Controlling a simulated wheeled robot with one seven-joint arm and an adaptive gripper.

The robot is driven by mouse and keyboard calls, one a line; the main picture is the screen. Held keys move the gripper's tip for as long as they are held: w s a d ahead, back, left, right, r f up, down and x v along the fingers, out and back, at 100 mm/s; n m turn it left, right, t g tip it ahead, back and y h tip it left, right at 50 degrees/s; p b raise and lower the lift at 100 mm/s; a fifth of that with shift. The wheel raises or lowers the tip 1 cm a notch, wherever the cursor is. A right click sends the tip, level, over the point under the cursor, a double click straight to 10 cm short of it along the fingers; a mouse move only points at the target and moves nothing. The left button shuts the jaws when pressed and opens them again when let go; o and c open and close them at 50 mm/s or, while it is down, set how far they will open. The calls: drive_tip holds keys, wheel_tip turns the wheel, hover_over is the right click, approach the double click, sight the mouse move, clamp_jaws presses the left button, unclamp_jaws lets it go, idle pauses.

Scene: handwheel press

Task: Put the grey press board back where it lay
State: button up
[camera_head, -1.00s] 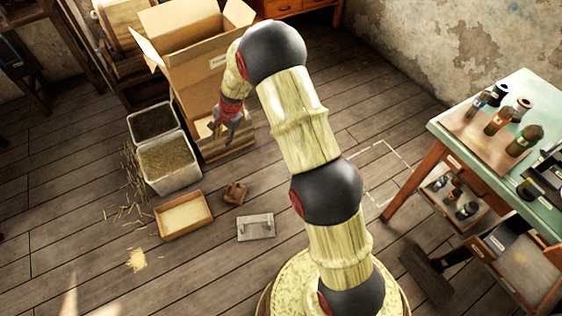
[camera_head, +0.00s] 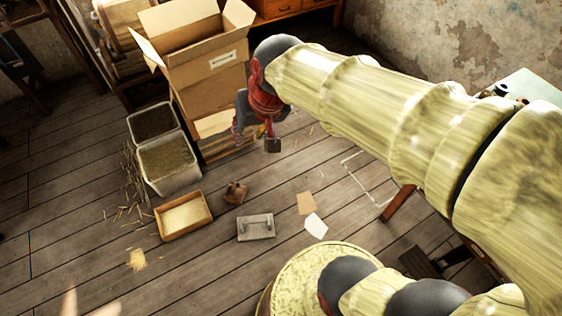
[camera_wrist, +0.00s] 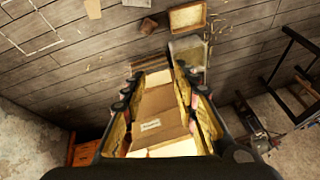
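The grey press board (camera_head: 256,227), a flat grey slab with a handle bar on top, lies on the wooden floor in the head view. In the wrist view the board (camera_wrist: 137,3) is cut off by the top edge. My gripper (camera_head: 256,138) hangs in front of the cardboard box, well behind the board and apart from it. In the wrist view my gripper (camera_wrist: 160,85) has its fingers spread wide, with nothing visibly held; the box shows beyond them. A pale outlined rectangle (camera_head: 346,163) is marked on the floor to the right, partly hidden by my arm.
The tall open cardboard box (camera_head: 212,88) stands at the back. Two bins (camera_head: 178,182), a shallow tray (camera_head: 160,222) and a small brown block (camera_head: 235,192) lie left of the board. Two paper scraps (camera_head: 306,203) lie right of it. My arm hides most of the green-topped table.

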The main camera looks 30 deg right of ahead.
drive_tip(key=s+d+n+h, duration=0.1)
drive_tip(key=s+n, duration=0.1)
drive_tip(key=s, duration=0.9)
drive_tip(key=shift+s+d+r+n+t, duration=0.2)
drive_tip(key=shift+d+n+t, duration=0.1)
drive_tip(key=shift+d, duration=0.05)
drive_tip(key=shift+r+p, duration=0.65)
drive_tip(key=shift+r, duration=0.05)
